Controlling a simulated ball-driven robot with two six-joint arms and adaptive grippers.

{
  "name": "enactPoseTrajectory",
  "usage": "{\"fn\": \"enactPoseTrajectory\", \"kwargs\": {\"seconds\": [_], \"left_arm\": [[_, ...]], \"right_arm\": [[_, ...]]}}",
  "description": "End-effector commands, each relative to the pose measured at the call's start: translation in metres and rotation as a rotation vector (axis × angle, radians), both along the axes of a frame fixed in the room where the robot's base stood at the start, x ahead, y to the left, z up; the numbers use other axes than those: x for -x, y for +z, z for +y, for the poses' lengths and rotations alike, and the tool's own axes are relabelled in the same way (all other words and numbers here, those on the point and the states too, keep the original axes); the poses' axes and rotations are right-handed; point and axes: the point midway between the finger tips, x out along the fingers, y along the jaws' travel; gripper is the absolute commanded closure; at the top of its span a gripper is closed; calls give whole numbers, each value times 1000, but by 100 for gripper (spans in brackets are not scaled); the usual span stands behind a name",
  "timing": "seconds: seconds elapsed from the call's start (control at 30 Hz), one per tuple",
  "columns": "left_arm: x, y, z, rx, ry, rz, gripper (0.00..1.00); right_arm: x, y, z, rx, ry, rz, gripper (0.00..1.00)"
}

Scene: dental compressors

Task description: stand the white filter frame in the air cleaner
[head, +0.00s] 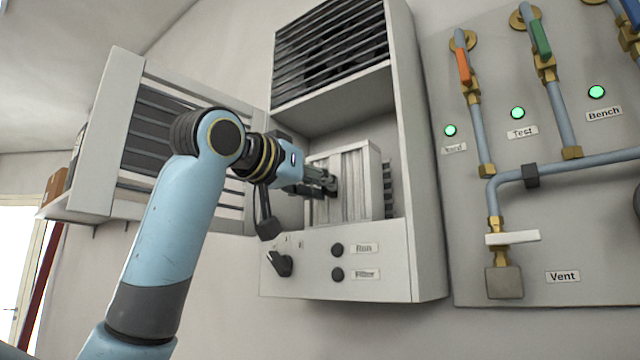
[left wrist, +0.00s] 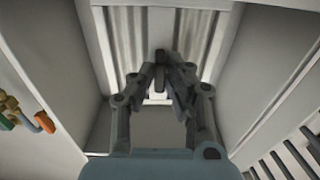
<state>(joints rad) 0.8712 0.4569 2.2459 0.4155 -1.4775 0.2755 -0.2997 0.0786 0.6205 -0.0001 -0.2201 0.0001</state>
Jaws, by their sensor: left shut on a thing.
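The white filter frame (head: 352,172) with pleated grey-white media stands roughly upright in the open bay of the air cleaner (head: 405,120). It also shows in the left wrist view (left wrist: 199,45), filling the far end of the bay between the side walls. My left gripper (head: 330,184) reaches in from the left at the frame's front. In the left wrist view its fingertips (left wrist: 162,70) come together on a small grip at the frame's middle. Whether the frame touches the back of the bay is hidden. My right gripper is not in view.
The cleaner's open louvred door (head: 122,140) hangs at the left. Below the bay is a panel with a dark knob (head: 280,263) and Run and Filter buttons (head: 337,274). At the right, a board (head: 590,240) carries blue pipes, valves and green lamps.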

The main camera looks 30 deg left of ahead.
Motion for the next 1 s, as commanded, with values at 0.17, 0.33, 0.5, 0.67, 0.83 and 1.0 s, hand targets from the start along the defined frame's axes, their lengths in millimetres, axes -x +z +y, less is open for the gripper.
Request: {"fn": "enactPoseTrajectory", "kwargs": {"seconds": [0.17, 0.33, 0.5, 0.67, 0.83, 1.0], "left_arm": [[0, 1, 0, 0, 0, -1, 84], [0, 0, 0, 0, 0, -1, 62], [0, 0, 0, 0, 0, -1, 61], [0, 0, 0, 0, 0, 1, 44], [0, 0, 0, 0, 0, 0, 38], [1, 0, 0, 0, 0, 0, 38]], "right_arm": [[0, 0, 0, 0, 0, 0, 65], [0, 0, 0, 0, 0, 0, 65], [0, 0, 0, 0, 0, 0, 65], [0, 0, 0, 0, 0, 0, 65], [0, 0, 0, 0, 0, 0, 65], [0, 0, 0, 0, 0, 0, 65]]}}
